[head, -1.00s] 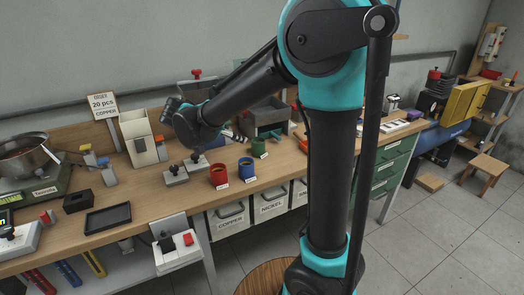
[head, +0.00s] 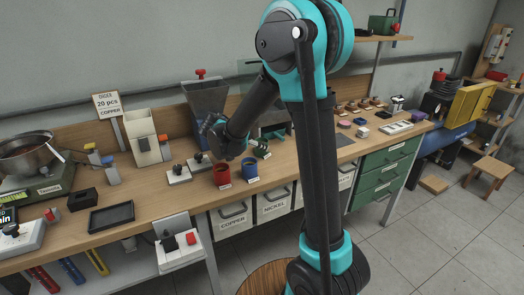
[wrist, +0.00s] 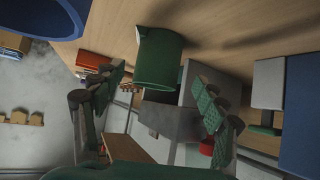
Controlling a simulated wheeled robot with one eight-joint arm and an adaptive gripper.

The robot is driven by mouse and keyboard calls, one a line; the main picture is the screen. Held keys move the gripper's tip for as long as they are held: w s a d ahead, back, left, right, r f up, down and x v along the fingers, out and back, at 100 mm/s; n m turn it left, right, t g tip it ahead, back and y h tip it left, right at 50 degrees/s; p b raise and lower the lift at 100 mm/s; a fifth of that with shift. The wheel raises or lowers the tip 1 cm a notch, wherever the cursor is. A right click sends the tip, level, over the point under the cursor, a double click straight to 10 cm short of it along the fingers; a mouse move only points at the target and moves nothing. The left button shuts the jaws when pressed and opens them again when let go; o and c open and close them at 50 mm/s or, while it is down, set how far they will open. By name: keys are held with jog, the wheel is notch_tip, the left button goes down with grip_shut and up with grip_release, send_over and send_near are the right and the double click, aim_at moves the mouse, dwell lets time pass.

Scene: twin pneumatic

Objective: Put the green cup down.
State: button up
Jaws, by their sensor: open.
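The green cup (head: 262,151) is on the wooden bench, behind and slightly right of the blue cup (head: 250,170), in the head view. It looks small and partly covered there, so I cannot tell if it is upright. In the wrist view the green cup (wrist: 158,62) shows large near the upper middle, against the bench top. My gripper (wrist: 155,78) is open, with one finger on each side of the cup's line and a gap visible beside the cup. In the head view my arm hides most of the gripper.
The red cup (head: 222,175) stands close left of the blue cup. A grey hopper (head: 205,97) stands behind. A black tray (head: 109,216) lies on the left of the bench. Copper and nickel bins hang below the front edge. Some bench top right of the green cup is clear.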

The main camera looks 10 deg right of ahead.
jog(key=x, duration=0.4)
jog(key=shift+d+f, duration=0.2)
jog(key=shift+d, duration=0.05)
jog(key=shift+s, duration=0.1)
jog(key=shift+c, duration=0.6)
jog(key=c, duration=1.4)
jog(key=shift+o, duration=0.2)
jog(key=shift+r, duration=0.15)
notch_tip(320, 180, up, 20)
